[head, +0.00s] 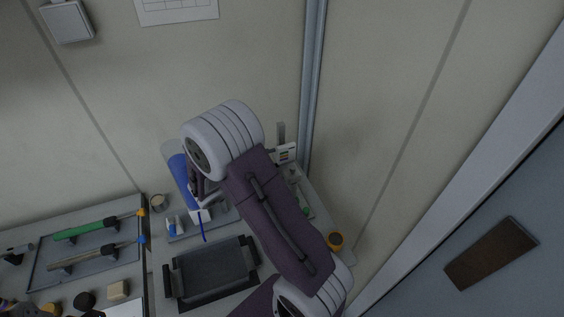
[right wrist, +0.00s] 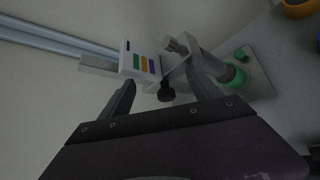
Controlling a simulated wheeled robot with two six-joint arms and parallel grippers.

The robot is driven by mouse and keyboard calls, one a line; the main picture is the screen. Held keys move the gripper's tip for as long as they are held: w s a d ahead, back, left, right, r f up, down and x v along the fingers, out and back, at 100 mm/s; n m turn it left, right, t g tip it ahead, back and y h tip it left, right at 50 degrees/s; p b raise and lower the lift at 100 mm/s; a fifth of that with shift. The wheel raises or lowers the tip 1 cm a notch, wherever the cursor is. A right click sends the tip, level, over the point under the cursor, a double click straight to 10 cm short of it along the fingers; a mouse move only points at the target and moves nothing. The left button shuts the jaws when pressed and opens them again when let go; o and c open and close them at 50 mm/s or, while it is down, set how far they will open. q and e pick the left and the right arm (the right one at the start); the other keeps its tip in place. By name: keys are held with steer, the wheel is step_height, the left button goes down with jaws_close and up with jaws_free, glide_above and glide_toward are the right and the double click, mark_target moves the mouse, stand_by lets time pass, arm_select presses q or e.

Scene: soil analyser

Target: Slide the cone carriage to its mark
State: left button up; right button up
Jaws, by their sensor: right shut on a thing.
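The cone carriage, as far as I can make it out, is the white block with green, orange and blue stripes (right wrist: 141,64) in the right wrist view. A black knob (right wrist: 166,92) shows just below it. In the head view the striped white face (head: 286,153) stands beside a grey upright, near the wall corner. My right gripper (right wrist: 160,72) has its two dark fingers on either side of the block and is shut on it; the exact contact is hard to see. The mark cannot be made out. My left gripper is not visible.
The wall is close behind.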

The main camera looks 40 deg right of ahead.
arm_select(q)
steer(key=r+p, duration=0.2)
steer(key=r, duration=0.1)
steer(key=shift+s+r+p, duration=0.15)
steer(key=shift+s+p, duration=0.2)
steer(key=shift+p, duration=0.05)
arm_select(e)
steer(key=w+v, duration=0.1)
steer(key=v, duration=0.8)
steer(key=shift+s+a+f, duration=0.25)
steer(key=shift+s+a, duration=0.15)
steer(key=shift+a, duration=0.2)
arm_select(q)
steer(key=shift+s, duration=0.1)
arm_select(e)
steer(key=shift+s, duration=0.1)
